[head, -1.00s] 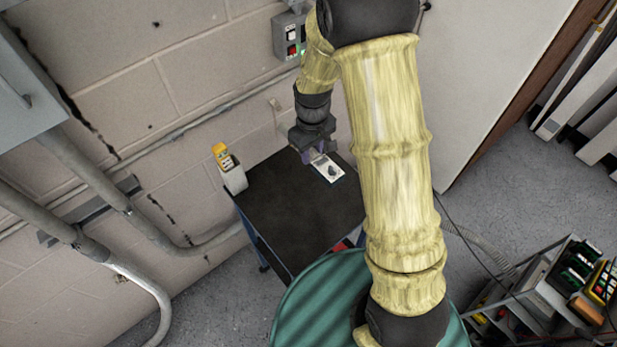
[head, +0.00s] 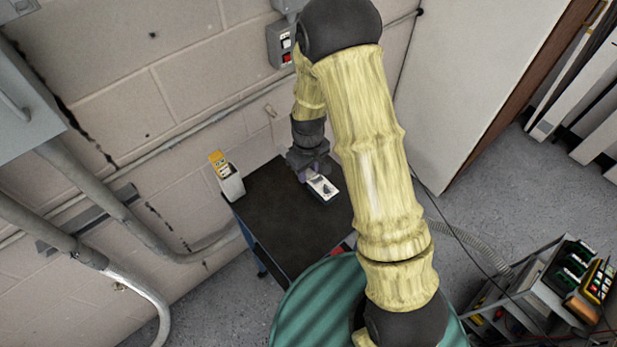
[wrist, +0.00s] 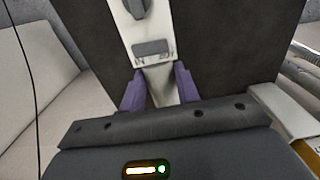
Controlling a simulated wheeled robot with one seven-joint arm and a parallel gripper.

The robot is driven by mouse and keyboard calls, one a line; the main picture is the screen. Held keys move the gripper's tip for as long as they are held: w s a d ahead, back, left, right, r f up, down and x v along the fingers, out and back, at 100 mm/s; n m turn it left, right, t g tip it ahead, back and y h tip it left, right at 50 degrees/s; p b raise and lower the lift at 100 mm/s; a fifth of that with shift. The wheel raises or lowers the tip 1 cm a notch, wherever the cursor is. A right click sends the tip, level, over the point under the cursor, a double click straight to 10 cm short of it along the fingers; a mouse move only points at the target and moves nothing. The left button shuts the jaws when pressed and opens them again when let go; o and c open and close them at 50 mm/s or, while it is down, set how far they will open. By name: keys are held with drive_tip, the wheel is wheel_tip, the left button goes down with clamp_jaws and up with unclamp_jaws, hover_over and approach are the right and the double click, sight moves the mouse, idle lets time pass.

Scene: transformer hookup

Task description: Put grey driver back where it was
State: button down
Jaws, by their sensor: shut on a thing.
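The grey driver, a light grey flat box with a dark knob and a dark terminal block, is in the wrist view (wrist: 135,40) and small in the head view (head: 323,187). My gripper (wrist: 159,84), with purple fingers, is shut on its near, narrower end; it also shows in the head view (head: 306,173). The driver's far end points away from the gripper. It is over the right part of the black-topped table (head: 285,235). I cannot tell whether its underside touches the top.
A white box with a yellow top (head: 228,180) stands at the table's left back corner. The middle and front of the tabletop are clear. A wall switch box (head: 282,45) is behind the arm. A tool cart (head: 540,295) stands at the lower right.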

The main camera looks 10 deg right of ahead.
sight(308, 179)
drive_tip(key=shift+f+p, duration=0.4)
drive_tip(key=shift+f, duration=1.55)
drive_tip(key=shift+f, duration=0.15)
drive_tip(key=c, duration=1)
unclamp_jaws()
drive_tip(key=shift+c, duration=0.2)
wheel_tip(308, 179, up, 12)
drive_tip(key=shift+r+b, duration=0.15)
drive_tip(key=shift+b, duration=1.05)
